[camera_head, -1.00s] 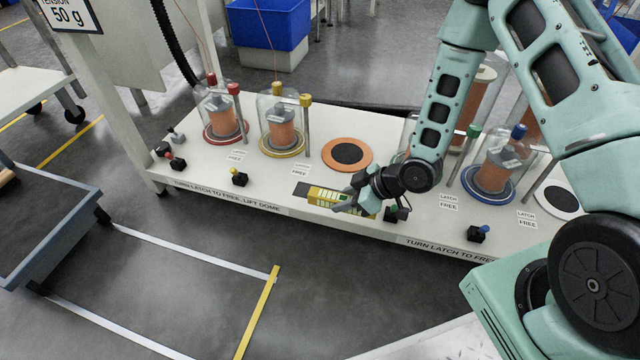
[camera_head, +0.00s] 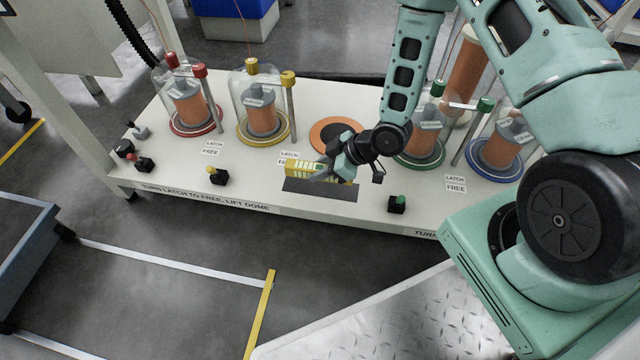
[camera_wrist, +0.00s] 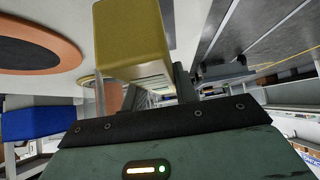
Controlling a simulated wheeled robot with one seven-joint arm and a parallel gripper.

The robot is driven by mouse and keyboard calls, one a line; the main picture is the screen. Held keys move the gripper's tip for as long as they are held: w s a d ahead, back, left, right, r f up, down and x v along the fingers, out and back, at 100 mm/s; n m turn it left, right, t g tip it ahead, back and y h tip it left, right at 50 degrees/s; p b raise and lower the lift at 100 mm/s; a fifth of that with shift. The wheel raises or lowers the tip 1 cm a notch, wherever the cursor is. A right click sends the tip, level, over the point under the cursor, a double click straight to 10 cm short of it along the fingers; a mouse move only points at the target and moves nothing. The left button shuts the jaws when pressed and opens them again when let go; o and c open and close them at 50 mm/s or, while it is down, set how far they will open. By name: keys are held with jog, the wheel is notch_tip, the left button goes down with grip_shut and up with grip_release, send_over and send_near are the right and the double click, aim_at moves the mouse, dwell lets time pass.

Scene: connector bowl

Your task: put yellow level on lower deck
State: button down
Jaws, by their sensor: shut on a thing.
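The yellow level (camera_head: 304,167), a bar with greenish windows, is held by my gripper (camera_head: 335,170) a little above the white bench, over a dark rectangular patch (camera_head: 318,190) near its front edge. My gripper is shut on the level, and its fingers hide part of the bar. In the wrist view the level (camera_wrist: 130,38) is large and close, jutting out from the jaws. A low cart with a blue-grey rim (camera_head: 35,250) stands at the left edge, cut off by the frame. I cannot tell whether it has a lower deck.
Domed spools stand along the white bench (camera_head: 255,185), with an empty orange ring (camera_head: 320,128) behind my gripper. Small latches, including a yellow one (camera_head: 217,176) and a green one (camera_head: 397,204), line the front. Open floor with white and yellow tape lies before the bench.

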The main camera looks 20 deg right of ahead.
aim_at(321, 187)
jog(key=shift+f+b, duration=1.2)
jog(key=shift+f, duration=1.25)
jog(key=c, duration=1.1)
grip_release()
jog(key=shift+r, duration=0.15)
jog(key=p+v, duration=0.6)
jog(key=v, duration=0.5)
jog(key=shift+r, duration=0.15)
jog(key=shift+s+d+r, duration=0.2)
jog(key=shift+s+d, duration=0.05)
jog(key=shift+d, duration=0.1)
